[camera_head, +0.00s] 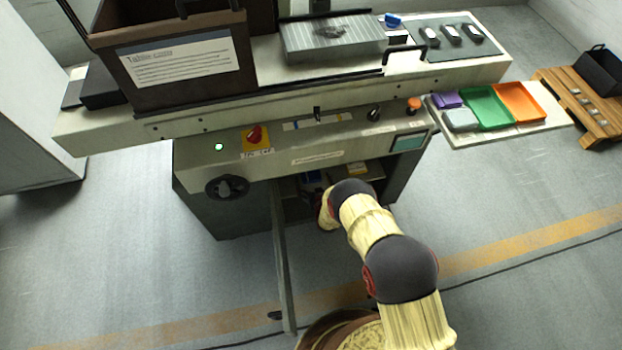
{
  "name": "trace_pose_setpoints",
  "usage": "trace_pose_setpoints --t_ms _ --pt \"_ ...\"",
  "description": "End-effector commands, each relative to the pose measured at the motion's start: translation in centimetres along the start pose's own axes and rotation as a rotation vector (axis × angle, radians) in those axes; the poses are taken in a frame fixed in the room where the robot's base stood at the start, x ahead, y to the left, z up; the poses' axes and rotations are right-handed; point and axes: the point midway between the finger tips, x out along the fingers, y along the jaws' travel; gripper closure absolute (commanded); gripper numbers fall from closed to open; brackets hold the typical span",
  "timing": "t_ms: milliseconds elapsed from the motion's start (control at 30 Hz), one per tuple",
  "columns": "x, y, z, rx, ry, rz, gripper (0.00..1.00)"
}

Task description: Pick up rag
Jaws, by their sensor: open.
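I cannot make out the rag for sure. Small blue (312,178) and yellow (352,169) items lie in the dark open compartment under the machine, partly hidden by my arm. A dark, irregular lump (331,31) lies on the ribbed grey block on top of the machine; I cannot tell what it is. My arm reaches from the bottom right toward the open compartment. My gripper does not show; it is hidden beyond the arm's far links.
The open cabinet door (283,260) stands out toward me, left of my arm. A side shelf (510,131) carries purple (446,99), green (487,108) and orange (522,103) trays. A brown bin (180,85) stands on the machine. A pallet (577,95) is at far right. The floor at left is clear.

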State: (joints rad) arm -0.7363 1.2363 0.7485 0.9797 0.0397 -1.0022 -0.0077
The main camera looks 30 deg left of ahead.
Motion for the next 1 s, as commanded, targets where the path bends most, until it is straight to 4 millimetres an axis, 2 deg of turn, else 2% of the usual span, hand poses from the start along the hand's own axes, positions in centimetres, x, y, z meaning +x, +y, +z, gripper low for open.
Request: trace_pose_setpoints --t_ms 100,333,1000 --pt "1.41 0.03 0.26 0.000 0.000 0.000 0.11" --pt "1.51 0.03 0.03 0.000 -0.001 0.000 0.11" --pt "1.50 0.03 0.03 0.000 -0.001 0.000 0.49"
